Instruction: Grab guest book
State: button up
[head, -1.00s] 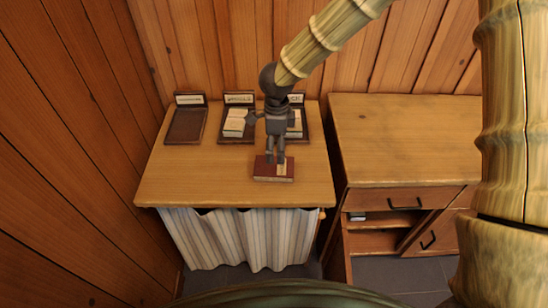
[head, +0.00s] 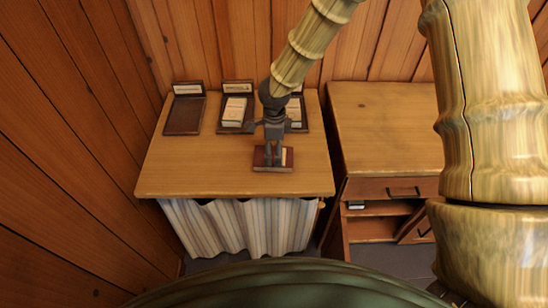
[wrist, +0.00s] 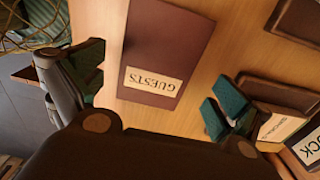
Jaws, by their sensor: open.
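The guest book (head: 272,166) is a dark red book lying flat near the front edge of the wooden table. In the wrist view the guest book (wrist: 160,45) shows its cover with a cream label reading GUESTS, lying between the fingers and beyond them. My gripper (head: 273,150) is just above the book in the head view and partly hides it. I cannot tell whether the fingertips touch the book.
Dark trays with label cards stand along the table's back: an empty left tray (head: 184,118) and a middle tray (head: 222,127) holding a pale booklet (head: 234,110). A wooden cabinet (head: 380,130) stands to the right. The left of the table (head: 190,165) is clear.

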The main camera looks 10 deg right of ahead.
aim_at(274, 156)
jog(key=shift+s+a+f, duration=0.1)
jog(key=shift+a+f, duration=0.1)
jog(key=shift+f, duration=0.55)
jog(key=shift+f+p, duration=0.45)
jog(key=shift+f, duration=0.6)
jog(key=c, duration=1.1)
jog(key=shift+c, duration=0.2)
jog(key=shift+r, duration=0.15)
